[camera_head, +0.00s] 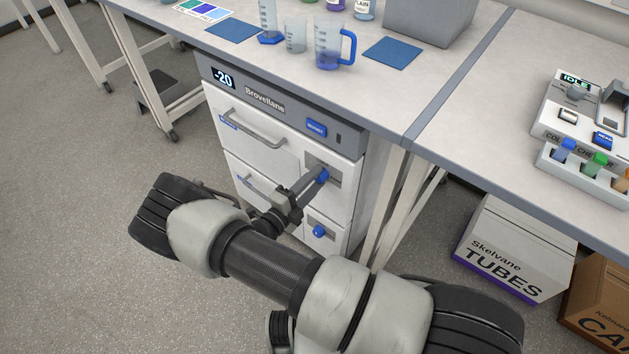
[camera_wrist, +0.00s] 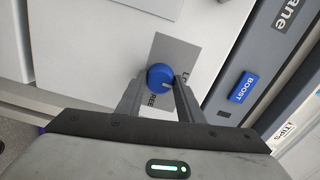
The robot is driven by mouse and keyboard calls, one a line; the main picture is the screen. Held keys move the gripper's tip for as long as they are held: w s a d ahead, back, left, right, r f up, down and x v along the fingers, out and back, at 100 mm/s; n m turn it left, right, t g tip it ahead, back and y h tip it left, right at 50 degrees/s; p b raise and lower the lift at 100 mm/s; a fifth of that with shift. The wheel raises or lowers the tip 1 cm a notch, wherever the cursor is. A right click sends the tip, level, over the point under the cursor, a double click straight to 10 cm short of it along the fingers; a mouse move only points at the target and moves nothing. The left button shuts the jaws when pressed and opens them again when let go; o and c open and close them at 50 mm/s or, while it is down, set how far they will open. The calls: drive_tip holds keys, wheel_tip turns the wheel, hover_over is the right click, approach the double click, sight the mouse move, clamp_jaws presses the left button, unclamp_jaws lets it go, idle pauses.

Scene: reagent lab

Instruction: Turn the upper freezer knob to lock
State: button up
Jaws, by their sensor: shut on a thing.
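The freezer (camera_head: 262,140) stands under the bench, a white cabinet with two drawers and a grey top panel reading -20. The upper knob (camera_head: 323,175) is blue and round on a grey plate beside the upper drawer. My gripper (camera_head: 312,180) reaches it from the front left. In the wrist view the upper knob (camera_wrist: 160,77) sits between the two fingertips of my gripper (camera_wrist: 159,82), which are shut on it. A pale pointer mark on the knob faces lower right. The plate lettering is partly hidden by the fingers. The lower knob (camera_head: 319,231) is free, below my gripper.
Drawer handles (camera_head: 252,127) stick out left of the knobs. The bench above holds a blue-handled jug (camera_head: 330,45), beakers and blue mats. A blue BOOST button (camera_wrist: 243,87) is on the top panel. Boxes (camera_head: 515,245) stand on the floor at right. Open floor lies at left.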

idle(0.4)
drive_tip(key=o, duration=1.1)
drive_tip(key=p+v, duration=0.1)
drive_tip(key=v, duration=1.6)
drive_tip(key=shift+s+a, duration=0.15)
